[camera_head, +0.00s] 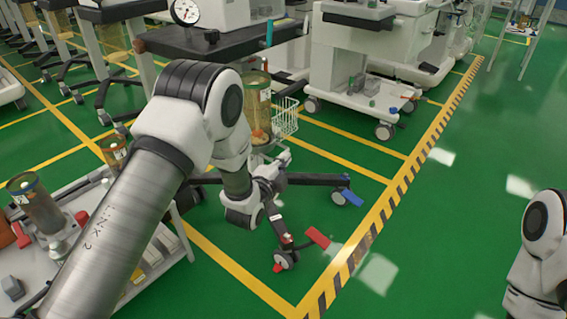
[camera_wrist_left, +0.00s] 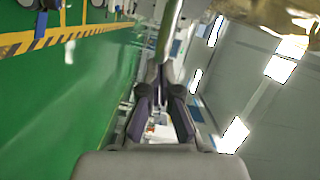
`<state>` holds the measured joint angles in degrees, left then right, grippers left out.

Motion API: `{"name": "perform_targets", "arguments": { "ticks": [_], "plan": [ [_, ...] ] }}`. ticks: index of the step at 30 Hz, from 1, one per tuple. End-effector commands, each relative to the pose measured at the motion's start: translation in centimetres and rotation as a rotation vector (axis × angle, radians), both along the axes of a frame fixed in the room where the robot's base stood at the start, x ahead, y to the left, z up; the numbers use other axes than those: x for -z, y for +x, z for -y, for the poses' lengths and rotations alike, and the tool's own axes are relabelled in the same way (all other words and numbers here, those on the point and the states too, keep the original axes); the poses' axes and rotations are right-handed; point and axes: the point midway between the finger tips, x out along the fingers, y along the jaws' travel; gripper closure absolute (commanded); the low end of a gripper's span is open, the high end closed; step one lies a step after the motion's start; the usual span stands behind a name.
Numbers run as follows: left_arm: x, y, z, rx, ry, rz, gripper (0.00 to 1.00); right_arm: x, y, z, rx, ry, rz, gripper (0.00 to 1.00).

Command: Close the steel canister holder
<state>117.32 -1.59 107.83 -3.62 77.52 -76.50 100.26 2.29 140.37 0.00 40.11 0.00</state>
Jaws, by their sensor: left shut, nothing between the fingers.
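A tall amber see-through canister (camera_head: 257,103) with a metal top stands upright beside a white wire basket (camera_head: 285,120) in the head view. Whether its steel holder is open cannot be told, as my left arm covers part of it. My left arm crosses in front, its wrist low by the canister stand's dark legs. The left gripper (camera_wrist_left: 163,80) is shut and empty in the wrist view, with a grey-green pole (camera_wrist_left: 168,30) just beyond its fingertips. A blurred amber surface (camera_wrist_left: 292,45) fills that view's upper right corner. My right gripper is out of the head view.
The stand's wheeled legs spread low, with a blue-marked caster (camera_head: 346,196) and a red pedal (camera_head: 318,237). A grey cart (camera_head: 165,270) with another canister (camera_head: 37,203) is at left. A white machine (camera_head: 350,60) stands behind. Green floor (camera_head: 460,200) is clear at right.

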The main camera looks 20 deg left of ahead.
Motion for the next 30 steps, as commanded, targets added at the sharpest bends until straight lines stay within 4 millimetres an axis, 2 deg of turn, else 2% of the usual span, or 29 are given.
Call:
{"name": "perform_targets", "arguments": {
  "ticks": [14,20,30],
  "plan": [
    [0.0,0.2,-0.7,-0.002,-0.001,0.000,1.00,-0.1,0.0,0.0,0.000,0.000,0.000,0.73],
    [-0.1,0.9,-2.8,-0.003,-0.002,0.001,1.00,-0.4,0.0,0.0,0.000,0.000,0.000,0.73],
    [-0.1,3.0,-8.5,-0.004,-0.002,0.001,1.00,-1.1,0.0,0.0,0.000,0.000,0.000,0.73]
  ]
}}
